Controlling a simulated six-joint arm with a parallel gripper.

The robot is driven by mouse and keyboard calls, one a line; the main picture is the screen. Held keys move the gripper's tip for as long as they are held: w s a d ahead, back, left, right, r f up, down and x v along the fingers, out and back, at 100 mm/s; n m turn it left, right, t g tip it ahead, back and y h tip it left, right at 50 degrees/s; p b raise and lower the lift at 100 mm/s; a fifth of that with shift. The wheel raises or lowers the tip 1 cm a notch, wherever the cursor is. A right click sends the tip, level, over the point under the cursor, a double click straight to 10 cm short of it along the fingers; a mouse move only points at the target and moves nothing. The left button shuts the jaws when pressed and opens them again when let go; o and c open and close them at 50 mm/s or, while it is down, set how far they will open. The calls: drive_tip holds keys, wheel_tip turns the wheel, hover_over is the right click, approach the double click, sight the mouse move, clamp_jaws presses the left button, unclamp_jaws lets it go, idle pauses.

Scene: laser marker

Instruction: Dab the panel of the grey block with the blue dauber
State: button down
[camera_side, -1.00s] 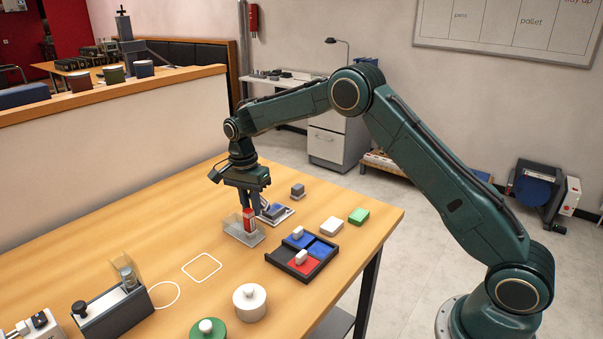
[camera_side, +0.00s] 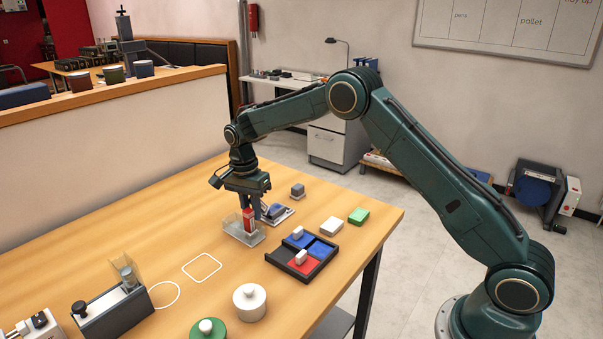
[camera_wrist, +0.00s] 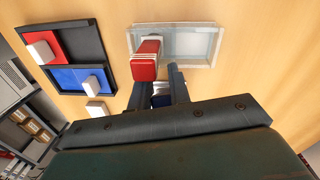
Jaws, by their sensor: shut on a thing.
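My gripper (camera_side: 250,204) is low over a clear shallow tray (camera_side: 238,238), shut on a red block with a pale end (camera_side: 249,221). The red block is upright at the tray's back right part; whether it touches the floor is unclear. In the wrist view, the red block (camera_wrist: 145,70) shows by my fingertips, over the tray (camera_wrist: 205,48). A small grey block (camera_side: 297,190) sits on the table behind; its panel cannot be made out. A white-handled dauber (camera_side: 298,232) stands on a blue pad (camera_side: 320,249), apart from my gripper.
A black pad tray (camera_side: 283,262) also holds a red pad with another white-handled dauber (camera_side: 301,257). A white block (camera_side: 330,226) and green block (camera_side: 358,215) lie behind it. A blue-grey piece on a pale plate (camera_side: 276,212) sits close beside my gripper. White and green lidded pots stand in front.

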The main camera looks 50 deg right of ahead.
sight(262, 212)
drive_tip(key=shift+f, duration=0.3)
drive_tip(key=shift+d, duration=0.2)
drive_tip(key=shift+d, duration=1)
drive_tip(key=shift+s+d+f, duration=0.2)
drive_tip(key=shift+d, duration=0.55)
drive_tip(key=shift+d+r, duration=0.1)
drive_tip(key=shift+d, duration=1.55)
drive_tip(key=shift+r, duration=0.1)
drive_tip(key=shift+w+a+r, duration=0.1)
drive_tip(key=shift+a+r, duration=0.1)
drive_tip(key=shift+a, duration=1.7)
drive_tip(key=shift+a, duration=0.1)
